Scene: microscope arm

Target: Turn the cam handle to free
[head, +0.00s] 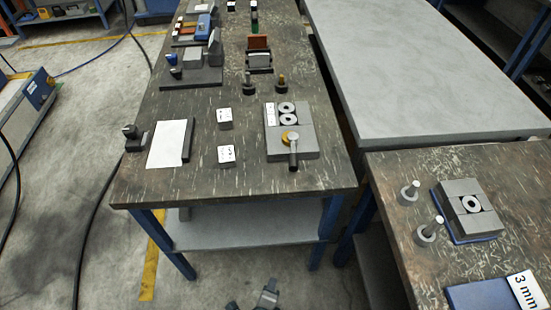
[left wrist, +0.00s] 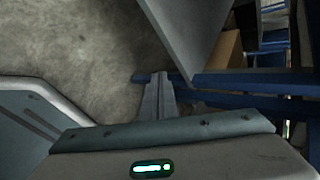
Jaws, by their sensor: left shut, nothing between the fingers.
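The cam handle (head: 292,160) is a dark lever with a pale round head and a brass-coloured part, on the front of a grey block fixture (head: 305,140) on the workbench. It points toward the bench's front edge. Two pale rings (head: 287,112) sit in the fixture behind it. My left gripper (head: 268,291) is low in front of the bench, well apart from the handle. In the left wrist view its fingers (left wrist: 160,80) are together and empty, over the floor; the handle does not show there. My right gripper is not in view.
Two white marked blocks (head: 226,154) and a white sheet (head: 170,143) lie left of the fixture. Two pegs (head: 281,84) stand behind it. The bench's front edge (head: 240,197) and a lower shelf (head: 250,232) lie between my gripper and the fixture. Another bench (head: 400,240) stands right.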

